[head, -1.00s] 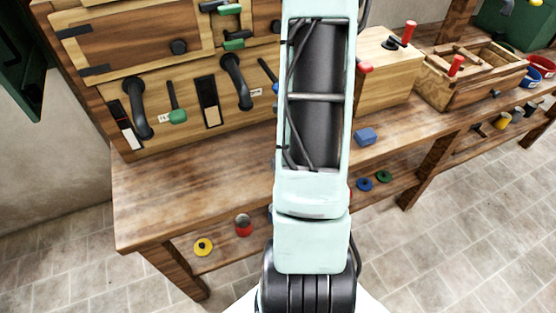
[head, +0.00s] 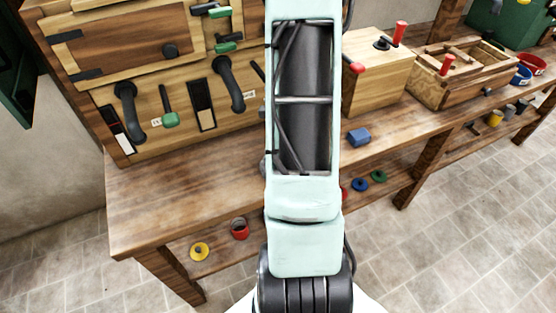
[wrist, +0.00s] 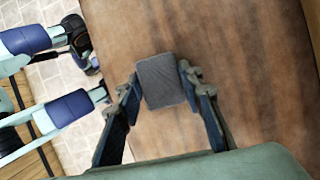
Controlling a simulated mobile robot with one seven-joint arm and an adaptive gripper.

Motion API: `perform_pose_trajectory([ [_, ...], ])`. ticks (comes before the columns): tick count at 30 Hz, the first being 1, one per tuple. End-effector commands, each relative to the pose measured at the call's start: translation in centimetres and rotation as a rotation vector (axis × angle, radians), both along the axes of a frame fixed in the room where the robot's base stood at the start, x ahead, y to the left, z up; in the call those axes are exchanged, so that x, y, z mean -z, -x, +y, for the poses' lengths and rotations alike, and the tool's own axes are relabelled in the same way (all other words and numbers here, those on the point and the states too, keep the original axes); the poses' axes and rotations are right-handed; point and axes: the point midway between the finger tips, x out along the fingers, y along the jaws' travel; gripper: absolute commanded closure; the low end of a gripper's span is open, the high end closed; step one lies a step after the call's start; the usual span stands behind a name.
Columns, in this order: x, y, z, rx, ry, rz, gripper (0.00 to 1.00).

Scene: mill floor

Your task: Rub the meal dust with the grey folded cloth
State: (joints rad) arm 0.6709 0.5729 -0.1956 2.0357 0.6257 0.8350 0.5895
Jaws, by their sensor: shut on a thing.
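The grey folded cloth (wrist: 160,80) is between the fingers of my gripper (wrist: 160,96) in the wrist view. The fingers are closed on its two sides. The cloth is over the brown wooden bench top (wrist: 235,80); I cannot tell whether it touches the wood. In the head view my own arm hides the gripper and the cloth. I cannot make out the meal dust for certain in either view; the bench top only shows uneven brown patches.
A blue block (head: 359,137) lies on the bench right of my arm. A wooden box with red handles (head: 375,75) and an open wooden crate (head: 462,85) stand further right. A panel with handles (head: 200,105) backs the bench. The bench's left part is clear.

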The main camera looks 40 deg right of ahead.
Motion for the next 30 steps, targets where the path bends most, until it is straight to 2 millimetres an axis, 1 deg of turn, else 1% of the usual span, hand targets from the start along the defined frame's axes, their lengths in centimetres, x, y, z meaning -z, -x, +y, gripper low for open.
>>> perform_pose_trajectory([
  [1, 0.4, 0.2, 0.9, -0.008, -0.014, 0.01, 0.88],
  [12, 0.2, -0.6, 3.7, -0.009, -0.015, 0.01, 0.89],
  [20, 0.2, -0.9, 4.5, -0.008, -0.013, 0.009, 0.89],
  [30, -0.1, -1.7, 7.0, -0.007, -0.01, 0.007, 0.89],
])
